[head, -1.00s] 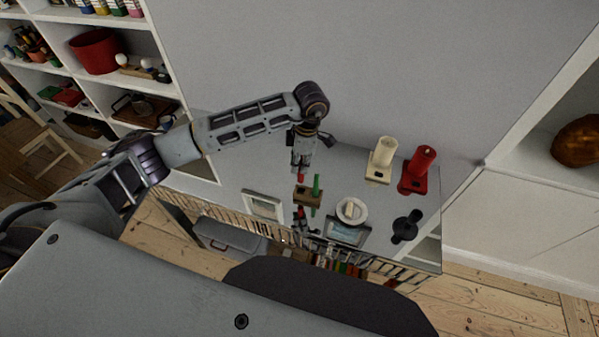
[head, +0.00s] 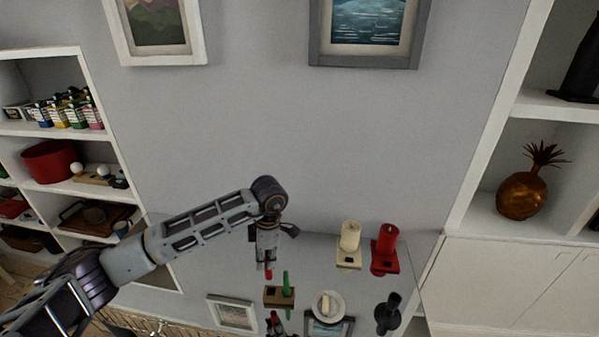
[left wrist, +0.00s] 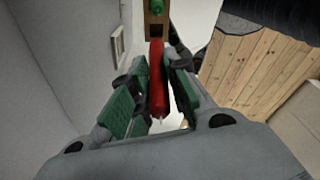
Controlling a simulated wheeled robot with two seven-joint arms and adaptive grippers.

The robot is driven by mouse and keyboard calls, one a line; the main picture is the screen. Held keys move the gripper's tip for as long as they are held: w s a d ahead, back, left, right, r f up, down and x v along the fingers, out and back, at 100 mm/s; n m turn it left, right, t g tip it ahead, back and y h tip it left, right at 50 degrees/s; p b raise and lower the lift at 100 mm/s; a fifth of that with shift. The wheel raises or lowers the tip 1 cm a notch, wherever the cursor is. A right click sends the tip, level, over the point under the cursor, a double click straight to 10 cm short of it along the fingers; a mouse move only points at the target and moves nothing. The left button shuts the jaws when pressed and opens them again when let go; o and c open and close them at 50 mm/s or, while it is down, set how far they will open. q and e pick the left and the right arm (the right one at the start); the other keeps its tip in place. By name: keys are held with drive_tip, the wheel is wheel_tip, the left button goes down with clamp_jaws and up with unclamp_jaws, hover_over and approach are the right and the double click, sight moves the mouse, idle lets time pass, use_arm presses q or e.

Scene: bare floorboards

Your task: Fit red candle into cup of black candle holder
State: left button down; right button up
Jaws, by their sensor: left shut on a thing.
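My left gripper (head: 267,262) is shut on a thin red candle (head: 268,273). In the left wrist view the red candle (left wrist: 158,85) lies between the green finger pads (left wrist: 155,100), its far end toward a wooden block (head: 271,297). The block holds an upright green candle (head: 286,283). In the head view the red candle's lower end is just above the block; I cannot tell whether they touch. The black candle holder (head: 388,314) stands to the right on the glossy top, apart from the gripper. Its cup is too small to make out. My right gripper is not in view.
A white dish (head: 338,304) lies between the block and the black holder. The top mirrors the gripper and wall pictures. The wall is close behind.

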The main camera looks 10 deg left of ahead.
use_arm(q)
drive_tip(key=a+m+t, duration=0.1)
drive_tip(key=a+m, duration=0.2)
drive_tip(key=m, duration=0.8)
drive_tip(key=w+a+m+h, duration=0.1)
drive_tip(key=a+m, duration=0.2)
drive_tip(key=m, duration=0.8)
drive_tip(key=shift+w+f+t, duration=0.2)
drive_tip(key=shift+f+t, duration=0.2)
idle(0.7)
